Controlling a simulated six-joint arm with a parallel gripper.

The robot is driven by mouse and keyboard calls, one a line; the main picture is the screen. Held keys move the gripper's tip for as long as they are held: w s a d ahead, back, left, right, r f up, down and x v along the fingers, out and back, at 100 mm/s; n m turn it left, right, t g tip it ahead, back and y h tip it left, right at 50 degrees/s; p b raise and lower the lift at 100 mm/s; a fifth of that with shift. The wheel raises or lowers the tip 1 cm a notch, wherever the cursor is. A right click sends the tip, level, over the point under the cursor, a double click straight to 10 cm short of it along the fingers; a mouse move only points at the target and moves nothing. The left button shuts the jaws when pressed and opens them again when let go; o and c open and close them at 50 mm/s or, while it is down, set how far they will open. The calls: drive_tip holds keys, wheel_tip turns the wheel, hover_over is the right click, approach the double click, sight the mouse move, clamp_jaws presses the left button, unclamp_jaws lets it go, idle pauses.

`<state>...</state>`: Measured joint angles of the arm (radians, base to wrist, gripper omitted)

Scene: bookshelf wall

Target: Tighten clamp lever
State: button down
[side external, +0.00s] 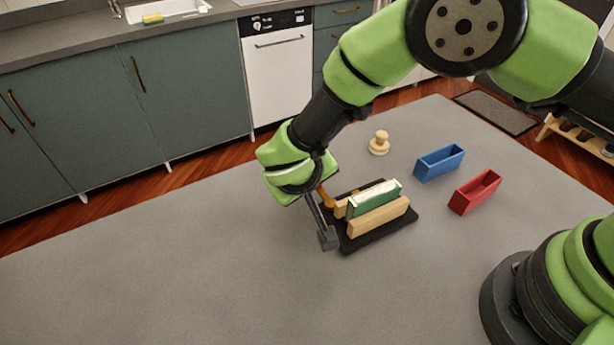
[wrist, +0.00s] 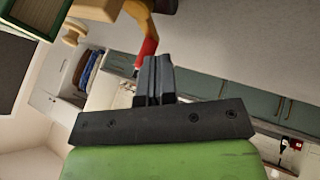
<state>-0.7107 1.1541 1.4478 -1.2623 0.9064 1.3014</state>
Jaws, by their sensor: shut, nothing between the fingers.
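The clamp stands on a black base (side external: 362,243) in the side view, with two light wooden jaws (side external: 379,217) and a green book-like block (side external: 372,198) upright between them. Its orange lever (side external: 326,197) is at the left end, partly behind my gripper (side external: 327,238). In the wrist view the lever (wrist: 138,14) is orange with a red tip (wrist: 147,48). The red tip is right by the fingertips of my gripper (wrist: 155,62), which are shut with nothing between them. I cannot tell whether they touch it.
A round wooden knob-like piece (side external: 379,143) stands behind the clamp. A blue open box (side external: 438,163) and a red open box (side external: 475,191) are to its right. The grey table (side external: 170,270) is clear at the left and front.

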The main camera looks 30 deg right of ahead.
drive_tip(key=shift+m, duration=0.3)
drive_tip(key=m+g, duration=0.1)
drive_tip(key=d+m+g+h, duration=0.1)
drive_tip(key=m, duration=0.1)
drive_tip(key=shift+w+d, duration=0.1)
drive_tip(key=shift+w, duration=0.2)
drive_tip(key=m+g, duration=0.1)
drive_tip(key=d+m+g, duration=0.1)
drive_tip(key=m, duration=0.1)
drive_tip(key=m+h, duration=0.1)
drive_tip(key=shift+d+m+g, duration=0.3)
drive_tip(key=shift+d+g, duration=0.1)
drive_tip(key=m+g, duration=0.1)
drive_tip(key=d+m+g, duration=0.1)
drive_tip(key=m, duration=0.2)
drive_tip(key=shift+s+d+g, duration=0.25)
drive_tip(key=shift+g, duration=0.15)
drive_tip(key=shift+s+d+m+g+y, duration=0.2)
drive_tip(key=shift+m+g, duration=0.2)
drive_tip(key=shift+m, duration=0.4)
drive_tip(key=shift+s+d+m+g+y, duration=0.2)
drive_tip(key=shift+m+g, duration=0.2)
drive_tip(key=shift+m, duration=0.4)
drive_tip(key=shift+r, duration=0.1)
wheel_tip(320, 180, up, 10)
